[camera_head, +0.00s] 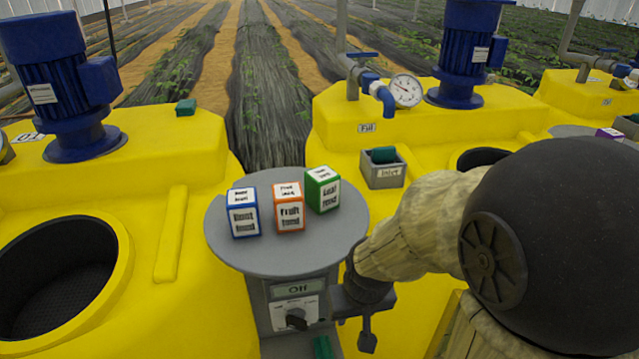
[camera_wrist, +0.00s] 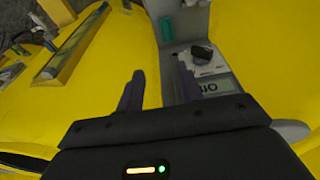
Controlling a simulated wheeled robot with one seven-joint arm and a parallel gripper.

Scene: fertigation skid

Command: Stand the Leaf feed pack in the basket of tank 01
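The green-edged Leaf feed pack (camera_head: 322,190) stands upright at the right of three packs on a round grey table (camera_head: 250,260). The label "01" (camera_head: 28,137) marks the left yellow tank (camera_head: 160,170). A dark, round, mesh-floored opening (camera_head: 58,275) in its top looks like the basket; I see nothing in it. My gripper (camera_wrist: 160,75) is open and empty in the wrist view, its fingers apart in front of the control box below the table. In the head view my arm reaches down right of this box, below the packs; the fingers are not clear there.
The blue-edged Root feed pack (camera_head: 243,212) and orange-edged Fruit feed pack (camera_head: 289,206) stand left of the Leaf pack. The control box (camera_head: 295,312) has a knob and an "Off" display.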

